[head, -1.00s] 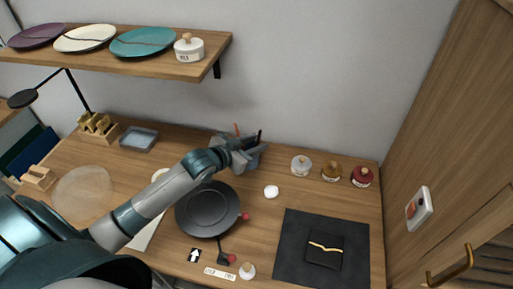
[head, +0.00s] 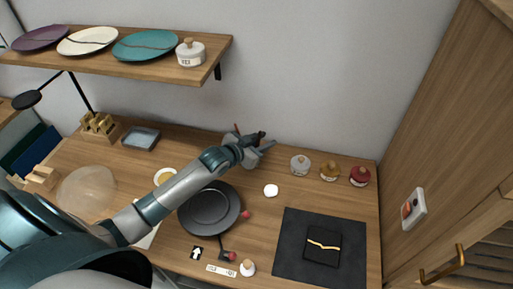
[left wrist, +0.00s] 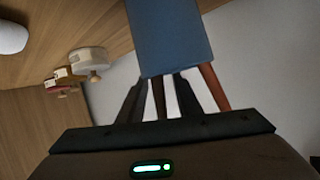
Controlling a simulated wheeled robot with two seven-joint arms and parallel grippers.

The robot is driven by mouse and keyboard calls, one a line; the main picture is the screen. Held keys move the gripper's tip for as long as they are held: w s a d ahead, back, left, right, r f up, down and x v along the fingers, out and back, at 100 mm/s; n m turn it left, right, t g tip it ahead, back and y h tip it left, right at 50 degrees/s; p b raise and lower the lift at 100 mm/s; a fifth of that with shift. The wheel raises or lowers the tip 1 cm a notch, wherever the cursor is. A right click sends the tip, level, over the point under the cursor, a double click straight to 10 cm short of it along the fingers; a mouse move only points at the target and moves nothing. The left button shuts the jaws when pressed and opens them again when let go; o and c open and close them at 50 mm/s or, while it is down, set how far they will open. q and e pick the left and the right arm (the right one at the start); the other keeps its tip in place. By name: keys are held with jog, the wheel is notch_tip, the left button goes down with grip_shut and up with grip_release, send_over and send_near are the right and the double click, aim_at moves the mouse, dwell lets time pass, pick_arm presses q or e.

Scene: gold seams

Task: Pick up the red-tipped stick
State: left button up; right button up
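A blue-grey cup (head: 250,159) stands at the back of the table, mostly hidden behind my left gripper. A stick with a red-orange tip (head: 237,129) pokes up from behind the gripper. My left gripper (head: 268,143) is at the cup, with its two dark fingers apart. In the left wrist view the cup (left wrist: 168,38) is just beyond the fingertips. One brown stick (left wrist: 158,97) shows between the fingers, and a reddish stick (left wrist: 215,88) lies outside them to the right. I cannot tell which stick has the red tip there. My right gripper is not in view.
Three lidded jars, white (head: 300,165), amber (head: 330,171) and red (head: 360,175), stand right of the cup. A dark round plate (head: 185,218) lies under my left arm. A black mat (head: 290,258) lies at front right. A shelf (head: 120,68) with plates hangs above.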

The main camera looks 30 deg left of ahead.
pick_arm(q)
grip_shut()
jog(key=shift+r, duration=0.1)
notch_tip(320, 180, up, 10)
jog(key=b, duration=0.3)
dwell(0.4)
jog(key=shift+d, duration=0.15)
dwell(0.5)
